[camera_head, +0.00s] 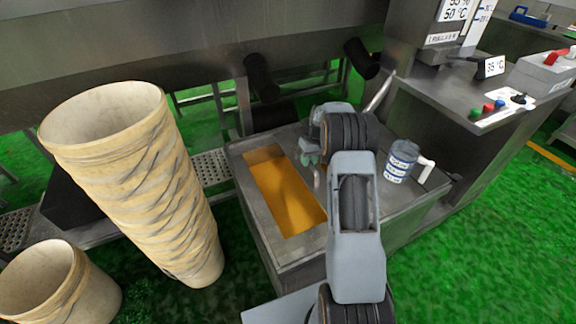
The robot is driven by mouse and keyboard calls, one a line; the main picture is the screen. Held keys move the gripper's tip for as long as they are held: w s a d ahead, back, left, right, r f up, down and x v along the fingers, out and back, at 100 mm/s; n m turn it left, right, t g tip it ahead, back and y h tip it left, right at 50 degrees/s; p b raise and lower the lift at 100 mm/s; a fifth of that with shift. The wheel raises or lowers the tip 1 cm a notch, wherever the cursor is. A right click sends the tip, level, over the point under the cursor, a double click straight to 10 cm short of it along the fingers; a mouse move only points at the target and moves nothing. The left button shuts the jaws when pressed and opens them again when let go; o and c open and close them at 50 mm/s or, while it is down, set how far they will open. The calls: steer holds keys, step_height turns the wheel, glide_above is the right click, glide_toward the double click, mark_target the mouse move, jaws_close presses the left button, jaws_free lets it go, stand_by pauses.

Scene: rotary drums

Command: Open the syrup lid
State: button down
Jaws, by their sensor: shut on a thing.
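The steel syrup tank (262,248) stands in the middle, with a long rectangular opening in its top. Orange syrup (285,198) shows in the opening, with no cover over the visible part. My gripper (312,162) is at the right edge of the opening, pointing down and shut on a thin metal handle (317,179), which seems to belong to the lid. The lid's plate is mostly hidden behind my arm, so its exact position cannot be told.
A tall stack of tan buckets (150,180) stands at left, with another bucket (55,285) in front. A control panel (500,108) is at upper right. A large steel drum (200,45) spans the back.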

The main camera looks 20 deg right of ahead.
steer(key=d, duration=0.9)
steer(key=shift+w+d+p, duration=0.15)
steer(key=shift+w+p, duration=0.25)
steer(key=c, duration=1)
jaws_free()
steer(key=shift+r, duration=0.1)
steer(key=d+r, duration=0.1)
steer(key=r, duration=0.3)
steer(key=r+p, duration=0.1)
steer(key=r, duration=0.4)
steer(key=d+r, duration=0.1)
steer(key=r, duration=0.3)
steer(key=shift+w+d+r+p, duration=0.1)
steer(key=shift+d+r+p, duration=0.1)
steer(key=shift+d+p, duration=0.1)
